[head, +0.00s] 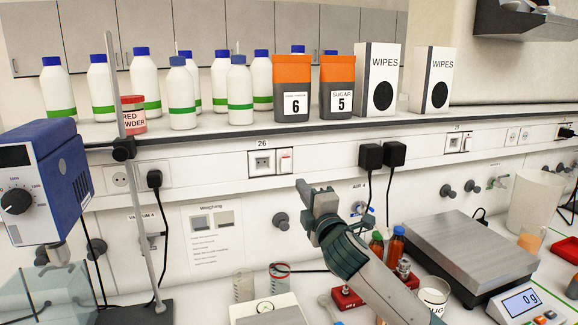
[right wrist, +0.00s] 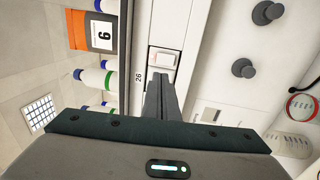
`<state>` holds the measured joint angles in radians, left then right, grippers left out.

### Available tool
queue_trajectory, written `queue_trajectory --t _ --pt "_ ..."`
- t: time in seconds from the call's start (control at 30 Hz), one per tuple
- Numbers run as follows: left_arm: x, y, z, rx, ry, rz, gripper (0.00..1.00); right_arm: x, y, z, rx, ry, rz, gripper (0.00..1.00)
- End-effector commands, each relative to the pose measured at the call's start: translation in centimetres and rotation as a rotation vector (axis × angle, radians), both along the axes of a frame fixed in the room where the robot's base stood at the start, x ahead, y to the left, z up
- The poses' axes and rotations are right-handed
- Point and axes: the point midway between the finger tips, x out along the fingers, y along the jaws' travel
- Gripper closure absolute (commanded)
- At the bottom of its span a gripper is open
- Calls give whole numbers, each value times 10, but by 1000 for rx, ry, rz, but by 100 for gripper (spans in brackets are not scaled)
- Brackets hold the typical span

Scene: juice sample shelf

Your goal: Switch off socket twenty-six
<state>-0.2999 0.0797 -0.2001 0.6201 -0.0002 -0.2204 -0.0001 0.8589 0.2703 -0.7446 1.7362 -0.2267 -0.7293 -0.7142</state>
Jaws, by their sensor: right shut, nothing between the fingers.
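Socket 26 (head: 262,162) is a panel outlined in black on the white wall trunking, with "26" printed above it. Its outlet is at the left and its white rocker switch (head: 286,161) with a red mark is at the right. My right gripper (head: 308,186) is shut and empty, in front of the wall, below and right of the switch in the head view. In the right wrist view the shut fingers (right wrist: 160,92) point at the panel, with their tips close to the switch (right wrist: 163,59). I cannot tell whether they touch it. The fingers hide part of the panel. My left gripper is not in view.
Two black plugs (head: 370,156) stick out of the trunking right of socket 26. Bottles, tubs and wipes boxes (head: 376,85) stand on the shelf (head: 220,130) above. A metal stand rod (head: 133,180) rises at left. Brown bottles (head: 396,243) and a scale (head: 458,255) are below right.

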Motion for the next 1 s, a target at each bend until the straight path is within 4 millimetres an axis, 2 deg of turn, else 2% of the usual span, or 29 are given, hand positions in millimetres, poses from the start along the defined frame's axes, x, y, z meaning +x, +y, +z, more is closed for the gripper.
queue_trajectory --t 0.6,1.0 --pt "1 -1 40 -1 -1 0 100 77 25 15 0 1 -1 100" --pt "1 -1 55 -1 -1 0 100 107 35 17 0 1 -1 100"
